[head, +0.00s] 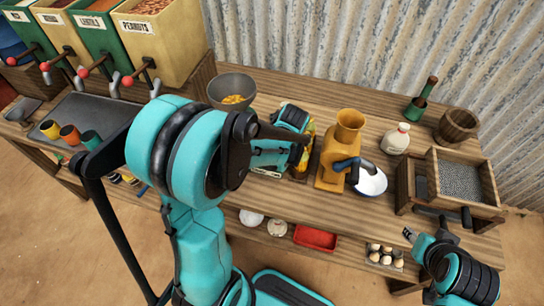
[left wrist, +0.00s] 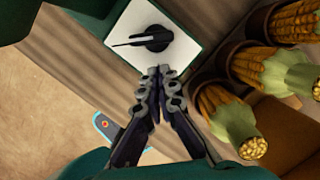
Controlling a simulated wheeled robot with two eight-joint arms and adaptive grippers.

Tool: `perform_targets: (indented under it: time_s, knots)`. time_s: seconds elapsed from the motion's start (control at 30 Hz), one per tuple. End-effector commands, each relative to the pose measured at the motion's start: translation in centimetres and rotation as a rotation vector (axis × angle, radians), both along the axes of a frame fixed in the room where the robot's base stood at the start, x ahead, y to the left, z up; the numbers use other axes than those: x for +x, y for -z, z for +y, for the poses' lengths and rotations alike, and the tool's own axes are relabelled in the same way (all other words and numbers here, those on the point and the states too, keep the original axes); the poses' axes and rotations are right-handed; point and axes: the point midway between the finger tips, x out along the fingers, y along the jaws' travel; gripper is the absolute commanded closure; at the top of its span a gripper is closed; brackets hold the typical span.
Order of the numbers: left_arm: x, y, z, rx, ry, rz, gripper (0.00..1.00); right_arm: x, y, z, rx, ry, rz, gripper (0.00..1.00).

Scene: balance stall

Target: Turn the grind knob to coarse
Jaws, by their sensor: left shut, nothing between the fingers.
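The black grind knob (left wrist: 152,38) sits on a white square panel (left wrist: 124,22) of a dark green body in the left wrist view. Its thin pointer extends to the left in that view. My left gripper (left wrist: 158,74) is shut and empty, with its fingertips at the lower edge of the panel, just below the knob and apart from it. In the head view my left arm hides the knob and most of that gripper. My right gripper (head: 409,233) is low at the right by the table's front edge, too small to tell its opening.
Corn cobs (left wrist: 258,70) stand in brown cups close to the right of my left fingers. Eggs (head: 383,253) lie on the lower shelf.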

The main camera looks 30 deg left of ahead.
Motion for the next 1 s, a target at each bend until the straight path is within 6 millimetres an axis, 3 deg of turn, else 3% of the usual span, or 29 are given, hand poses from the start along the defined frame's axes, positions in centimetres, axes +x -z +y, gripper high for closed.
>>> perform_targets:
  time_s: [0.07, 0.1, 0.3, 0.5, 0.87, 1.0]
  knots:
    - [-0.2, -0.1, -1.4, -0.001, 0.003, 0.001, 1.00, 0.0, 0.1, 0.0, 0.000, 0.000, 0.000, 0.60]
    - [-0.3, -1.8, -1.4, 0.000, 0.000, 0.000, 1.00, 0.0, -0.8, 0.0, 0.000, 0.000, 0.000, 0.60]
    - [-0.8, -6.4, -2.4, -0.001, 0.000, 0.000, 1.00, 0.0, -2.9, 0.0, 0.000, 0.000, 0.000, 0.60]
    - [-1.1, -9.1, -3.0, -0.001, -0.001, 0.000, 1.00, 0.0, -3.8, 0.0, 0.000, 0.000, 0.000, 0.60]
    - [-1.2, -9.7, -3.2, -0.002, -0.005, -0.002, 1.00, 0.0, -3.9, 0.0, 0.000, 0.000, 0.000, 0.60]
    - [-1.9, -10.4, -3.5, -0.029, -0.113, -0.057, 1.00, 0.0, -3.7, 0.0, 0.000, 0.000, 0.000, 0.60]
